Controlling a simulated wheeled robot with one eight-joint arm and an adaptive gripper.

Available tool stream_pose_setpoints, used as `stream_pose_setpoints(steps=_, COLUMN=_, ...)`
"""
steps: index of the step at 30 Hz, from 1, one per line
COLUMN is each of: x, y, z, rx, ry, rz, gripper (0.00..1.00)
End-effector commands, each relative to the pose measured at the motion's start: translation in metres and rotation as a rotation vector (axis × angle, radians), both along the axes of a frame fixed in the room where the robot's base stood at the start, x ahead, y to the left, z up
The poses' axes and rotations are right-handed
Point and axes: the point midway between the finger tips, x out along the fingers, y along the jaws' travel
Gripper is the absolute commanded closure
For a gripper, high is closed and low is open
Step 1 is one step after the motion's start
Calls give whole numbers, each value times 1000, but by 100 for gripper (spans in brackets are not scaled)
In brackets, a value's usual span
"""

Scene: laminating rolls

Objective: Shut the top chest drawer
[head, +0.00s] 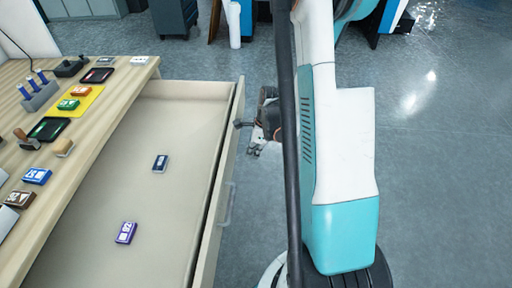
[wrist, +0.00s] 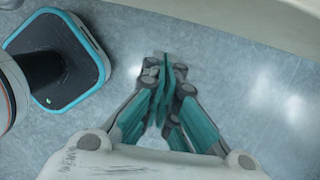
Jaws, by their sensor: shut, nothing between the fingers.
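The top chest drawer (head: 233,150) is pulled far out from under the wooden top, to the right in the head view. Its front panel carries a pale handle (head: 229,204). Inside lie a dark blue box (head: 160,163) and a purple box (head: 126,233). My gripper (head: 254,148) is outside the drawer, beside the far part of its front panel; I cannot tell whether it touches. In the wrist view my gripper (wrist: 166,75) has its teal fingers together with nothing between them. A beige edge (wrist: 270,20), probably the drawer front, crosses the top right there.
The wooden top (head: 105,110) holds several small boxes, stamps, ink pads and a yellow mat (head: 84,100). The grey floor (head: 440,180) right of my arm is clear. A white roll (head: 233,25) stands at the back.

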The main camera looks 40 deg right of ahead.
Motion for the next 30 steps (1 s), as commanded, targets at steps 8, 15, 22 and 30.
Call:
stream_pose_setpoints(steps=8, x=24, y=24, z=-9, rx=-1, ry=-1, rz=3, gripper=100)
stream_pose_setpoints(steps=15, x=30, y=30, z=-7, rx=0, ry=0, rz=1, gripper=100)
stream_pose_setpoints(steps=22, x=30, y=30, z=-7, rx=-1, ry=-1, rz=1, gripper=100)
stream_pose_setpoints(steps=30, x=53, y=38, z=-6, rx=-1, ry=-1, rz=5, gripper=100)
